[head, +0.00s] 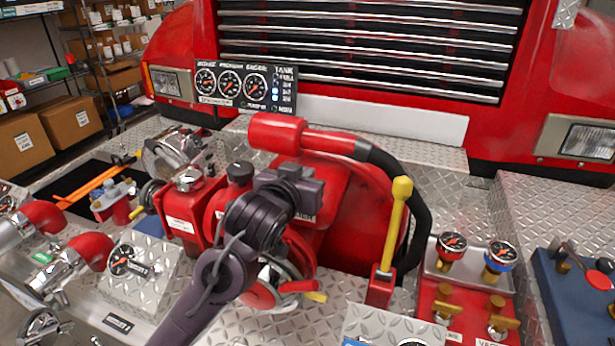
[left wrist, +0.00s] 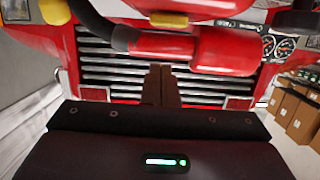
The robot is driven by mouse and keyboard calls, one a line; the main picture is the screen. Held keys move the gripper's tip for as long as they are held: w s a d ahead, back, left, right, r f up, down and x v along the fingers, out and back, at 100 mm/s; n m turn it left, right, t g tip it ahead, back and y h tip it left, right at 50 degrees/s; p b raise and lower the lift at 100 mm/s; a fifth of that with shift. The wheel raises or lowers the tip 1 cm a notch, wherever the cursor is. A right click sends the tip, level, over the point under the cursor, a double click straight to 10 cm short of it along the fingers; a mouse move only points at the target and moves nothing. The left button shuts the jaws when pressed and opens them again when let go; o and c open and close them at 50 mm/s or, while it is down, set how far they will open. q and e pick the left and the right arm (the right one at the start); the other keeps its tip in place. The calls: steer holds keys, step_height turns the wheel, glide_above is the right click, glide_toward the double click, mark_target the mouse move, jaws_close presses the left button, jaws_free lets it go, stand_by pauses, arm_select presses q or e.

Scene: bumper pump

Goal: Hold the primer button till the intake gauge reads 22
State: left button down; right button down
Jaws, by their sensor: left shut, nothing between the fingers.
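The gauge panel (head: 246,88) stands on the bumper deck before the grille. Its leftmost dial, the intake gauge (head: 206,82), has a red needle; the figures are too small to read. My left gripper (head: 298,184) is over the red pump housing (head: 345,215), seen from behind. In the left wrist view its fingers (left wrist: 160,84) are together and empty. A pale label (head: 305,217) beside the gripper is partly covered. I cannot make out the primer button; my gripper and arm hide part of the housing. My right gripper is not in view.
A yellow-handled lever (head: 396,215) and a black hose (head: 408,190) stand right of the housing. Valves with two gauges (head: 452,243) are at lower right. Red-ended pipes (head: 85,252) are at left.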

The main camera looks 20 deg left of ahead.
arm_select(q)
steer(key=b+v, duration=0.1)
steer(key=v, duration=0.6)
steer(key=shift+s+b, duration=0.25)
steer(key=shift+b, duration=0.05)
steer(key=shift+a, duration=0.1)
